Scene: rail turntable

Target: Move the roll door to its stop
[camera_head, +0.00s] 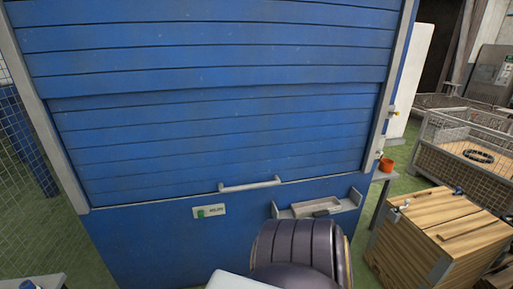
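The roll door (220,130) is a blue slatted shutter between two grey side rails. It fills the middle of the head view, with an upper slatted section standing a little proud of the lower one. Its lower edge meets the blue panel (150,235) below, and I see no clear gap there. A pale bar handle (250,184) runs across the door near that edge, with nothing on it. Neither of my grippers shows. A dark ribbed part and a white part at the bottom centre look like my own body.
A small grey shelf (345,204) and a green-and-white label (209,211) are on the panel. At right stand a wooden crate (440,235), a mesh bin (440,135) and an orange pot (386,165) on a small table. Mesh fencing (20,165) is at left.

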